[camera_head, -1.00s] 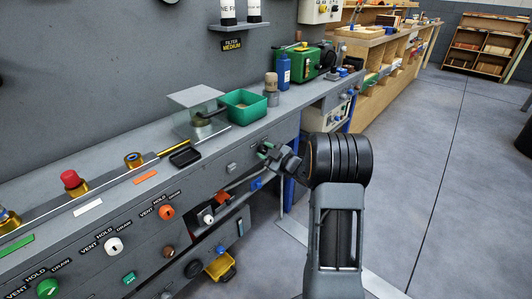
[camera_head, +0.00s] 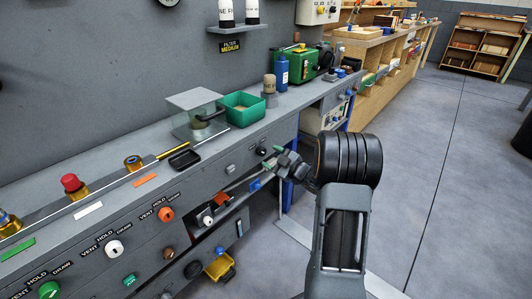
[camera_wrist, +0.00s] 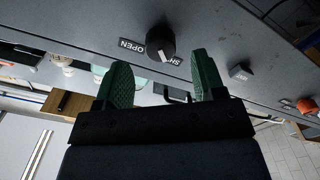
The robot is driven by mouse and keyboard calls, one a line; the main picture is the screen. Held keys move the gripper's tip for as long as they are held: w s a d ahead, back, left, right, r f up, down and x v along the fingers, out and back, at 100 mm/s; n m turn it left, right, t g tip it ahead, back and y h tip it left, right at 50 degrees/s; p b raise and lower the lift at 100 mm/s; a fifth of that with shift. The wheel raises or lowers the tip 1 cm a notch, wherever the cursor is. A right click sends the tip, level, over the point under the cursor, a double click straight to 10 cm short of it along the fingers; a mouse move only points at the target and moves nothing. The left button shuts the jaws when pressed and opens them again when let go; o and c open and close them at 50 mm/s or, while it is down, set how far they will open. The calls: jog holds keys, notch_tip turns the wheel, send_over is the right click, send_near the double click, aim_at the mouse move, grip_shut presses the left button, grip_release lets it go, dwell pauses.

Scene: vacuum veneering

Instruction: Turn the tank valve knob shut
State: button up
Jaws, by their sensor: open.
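The tank valve knob is a round black knob (camera_wrist: 160,41) with a white pointer mark, on the grey bench front in the wrist view. An OPEN label (camera_wrist: 131,46) is beside it, and a partly hidden SHUT label (camera_wrist: 173,60) is on the other side. The pointer mark lies close to the SHUT lettering. The knob also shows in the head view (camera_head: 262,150). My gripper (camera_wrist: 162,63) is open, its green fingers apart and empty. The knob lies just beyond the fingertips, roughly between them, not gripped. In the head view my gripper (camera_head: 273,156) is right of the knob.
A grey square knob (camera_wrist: 239,72) is beside the valve knob. Orange (camera_head: 165,214) and white (camera_head: 114,247) valve knobs sit further left on the bench front. A green bin (camera_head: 241,108) stands on the bench above. Open floor lies to the right.

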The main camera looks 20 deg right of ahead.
jog(key=p+v, duration=0.1)
jog(key=v, duration=0.8)
jog(key=shift+s+p, duration=0.4)
jog(key=shift+d+r, duration=0.1)
jog(key=a+r+m+g+h+p, duration=0.2)
jog(key=r+m+h+p, duration=0.25)
jog(key=r+p, duration=0.6)
jog(key=a+r+m+g+h+p, duration=0.25)
jog(key=r+h+p, duration=0.45)
jog(key=r, duration=0.6)
jog(key=s+a+r+m+g+y+p, duration=0.2)
jog(key=s+a+r+g+p, duration=0.2)
jog(key=s+a+r+p, duration=0.2)
jog(key=s+a+r+m+g+y+p, duration=0.2)
jog(key=s+a+r+g+p, duration=0.2)
jog(key=s+a+r+p, duration=0.3)
jog(key=s+p, duration=0.1)
jog(key=s, duration=0.3)
jog(key=shift+s+a+r+m, duration=0.2)
jog(key=shift+s+a+m, duration=0.05)
jog(key=shift+a+m, duration=0.1)
